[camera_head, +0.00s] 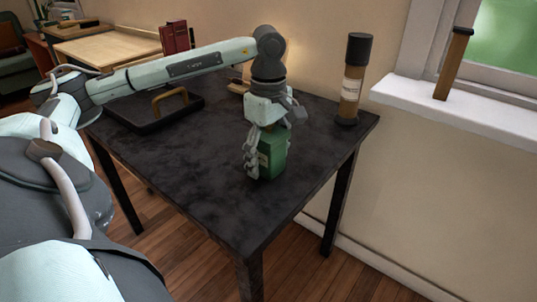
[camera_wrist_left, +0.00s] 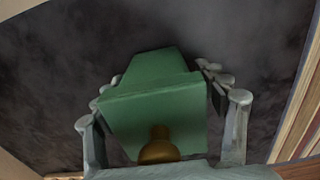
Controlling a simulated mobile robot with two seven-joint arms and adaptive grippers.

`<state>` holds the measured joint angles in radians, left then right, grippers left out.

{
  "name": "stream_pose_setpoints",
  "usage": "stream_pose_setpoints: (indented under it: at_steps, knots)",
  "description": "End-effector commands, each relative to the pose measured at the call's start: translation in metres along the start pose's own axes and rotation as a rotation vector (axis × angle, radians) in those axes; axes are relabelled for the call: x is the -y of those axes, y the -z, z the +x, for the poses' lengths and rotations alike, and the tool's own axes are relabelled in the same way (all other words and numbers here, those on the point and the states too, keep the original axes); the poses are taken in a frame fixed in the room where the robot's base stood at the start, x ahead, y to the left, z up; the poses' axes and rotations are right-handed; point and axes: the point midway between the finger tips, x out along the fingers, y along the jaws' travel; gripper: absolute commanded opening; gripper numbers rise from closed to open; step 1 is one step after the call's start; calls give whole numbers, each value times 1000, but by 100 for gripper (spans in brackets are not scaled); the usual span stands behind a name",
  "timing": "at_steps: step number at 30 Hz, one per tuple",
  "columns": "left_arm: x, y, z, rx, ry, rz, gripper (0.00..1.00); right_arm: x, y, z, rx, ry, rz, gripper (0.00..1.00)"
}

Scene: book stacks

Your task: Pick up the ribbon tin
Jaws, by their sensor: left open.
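The ribbon tin (camera_head: 273,152) appears to be the green box standing on the dark table. It also shows in the left wrist view (camera_wrist_left: 155,108), with a round brass-coloured knob facing the camera. My left gripper (camera_head: 266,150) points down over the tin from above. Its open fingers lie on both sides of the tin in the left wrist view; I cannot tell whether they touch it. The gripper partly hides the tin in the head view. My right gripper is not in view.
The dark table (camera_head: 215,205) has free room in front. A black case with a tan handle (camera_head: 170,100) lies at its back left. A tall dark cylinder with a pale label (camera_head: 352,85) stands at the back right. A window sill (camera_head: 470,112) is beyond.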

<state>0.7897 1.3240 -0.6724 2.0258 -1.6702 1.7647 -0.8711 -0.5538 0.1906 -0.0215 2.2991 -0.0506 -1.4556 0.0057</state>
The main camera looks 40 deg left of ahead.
Motion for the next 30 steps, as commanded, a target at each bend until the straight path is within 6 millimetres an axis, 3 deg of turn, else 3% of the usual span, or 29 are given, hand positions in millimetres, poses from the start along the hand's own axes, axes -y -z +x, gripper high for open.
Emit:
stream_pose_setpoints:
  at_steps: [2, 15, 23, 30]
  knots:
    - [0, 0, 0, 0, 0, 0, 70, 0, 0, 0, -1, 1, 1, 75]
    - [0, 0, -1, 0, -1, 0, 18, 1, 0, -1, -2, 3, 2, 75]
    - [0, 0, -2, 0, -1, 0, 18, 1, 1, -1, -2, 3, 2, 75]
    - [-1, -1, -24, 2, -4, 1, 17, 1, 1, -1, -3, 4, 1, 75]
